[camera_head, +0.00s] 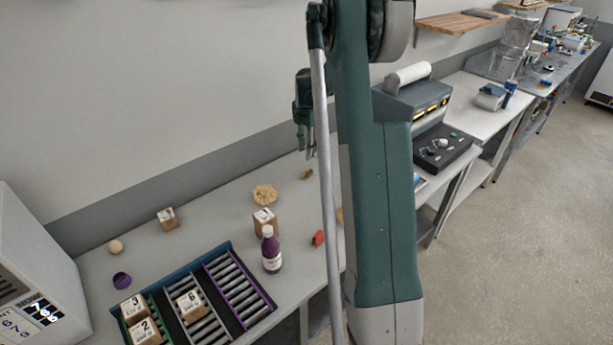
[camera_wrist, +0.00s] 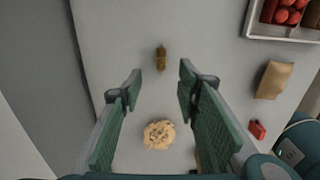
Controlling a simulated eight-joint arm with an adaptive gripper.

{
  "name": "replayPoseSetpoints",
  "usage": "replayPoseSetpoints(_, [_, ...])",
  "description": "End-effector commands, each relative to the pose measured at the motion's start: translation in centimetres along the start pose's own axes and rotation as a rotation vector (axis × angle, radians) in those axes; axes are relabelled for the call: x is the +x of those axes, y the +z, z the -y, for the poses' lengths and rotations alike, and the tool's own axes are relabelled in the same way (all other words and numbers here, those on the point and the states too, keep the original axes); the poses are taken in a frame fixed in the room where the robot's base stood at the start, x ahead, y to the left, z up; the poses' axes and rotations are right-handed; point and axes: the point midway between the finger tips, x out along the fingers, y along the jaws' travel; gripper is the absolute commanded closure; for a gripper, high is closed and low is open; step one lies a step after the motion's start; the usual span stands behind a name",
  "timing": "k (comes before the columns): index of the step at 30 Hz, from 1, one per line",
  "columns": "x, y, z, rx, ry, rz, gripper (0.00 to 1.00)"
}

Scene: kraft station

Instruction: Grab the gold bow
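The gold bow (camera_head: 306,174) is a small brownish-gold piece lying on the grey table near the wall. In the wrist view the bow (camera_wrist: 161,58) shows as a narrow upright shape, just beyond the fingertips and roughly centred between them. My gripper (camera_wrist: 159,88) is open and empty, with its two green fingers well apart. In the head view my gripper (camera_head: 309,155) hangs above the table, over the bow's area and apart from it. My arm hides part of the table to its right.
A crinkled tan clump (camera_wrist: 159,134) lies below the bow in the wrist view. A red piece (camera_wrist: 257,130), a brown block (camera_wrist: 274,80) and a tray (camera_wrist: 250,22) with red items lie right. A purple bottle (camera_head: 271,250) and roller racks (camera_head: 262,306) stand nearer. The table around the bow is clear.

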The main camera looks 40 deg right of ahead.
Motion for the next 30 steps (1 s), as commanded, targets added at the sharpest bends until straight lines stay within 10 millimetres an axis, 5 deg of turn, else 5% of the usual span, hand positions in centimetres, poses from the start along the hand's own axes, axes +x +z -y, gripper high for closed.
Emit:
replayPoseSetpoints(6, [3.4,0.0,0.0,0.000,0.000,0.000,0.67])
replayPoseSetpoints(19, [3.8,0.0,0.0,0.001,0.000,0.000,0.67])
replayPoseSetpoints(30, [6.2,0.0,0.0,0.001,0.000,0.000,0.67])
